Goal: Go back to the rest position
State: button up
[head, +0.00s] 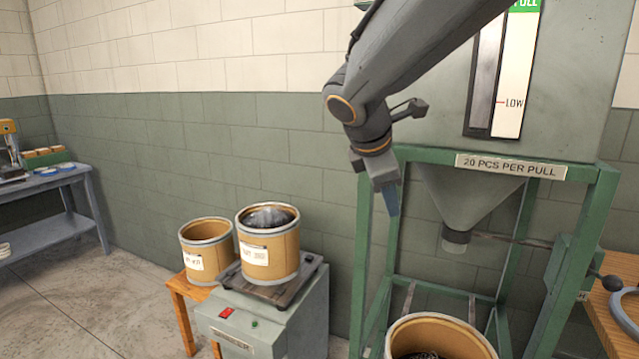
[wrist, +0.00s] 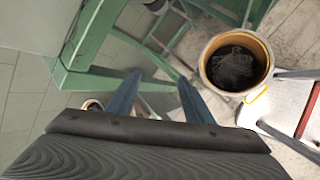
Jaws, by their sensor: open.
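My gripper (head: 391,199) hangs pointing down from my arm, in front of the wall and beside the green hopper frame (head: 480,158). In the wrist view its two blue fingers (wrist: 158,97) stand apart with nothing between them. It is open and empty, clear of the drums. A drum (head: 437,338) with dark contents stands under the hopper; the head view cuts off its lower part. A drum with dark contents also shows in the wrist view (wrist: 236,65), right of the fingers.
Two labelled drums stand left of the hopper: one (head: 268,245) on a grey machine (head: 265,318), one (head: 207,250) on a wooden stand (head: 180,300). The hopper's lever knob (head: 612,283) and a wooden table (head: 605,310) are at right. A blue-grey bench (head: 50,205) is far left. Floor between is clear.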

jog(key=s+d+f+m+g+y, duration=0.2)
jog(key=s+d+f+m, duration=0.1)
jog(key=s+f+m, duration=0.6)
jog(key=s+d+f+m+g+y, duration=0.2)
jog(key=s+f+m, duration=0.7)
jog(key=f, duration=0.5)
jog(key=shift+s+d+m+g, duration=0.3)
jog(key=shift+s+d+g, duration=0.2)
jog(key=shift+s+g, duration=0.15)
jog(key=shift+w, duration=0.1)
dwell(0.4)
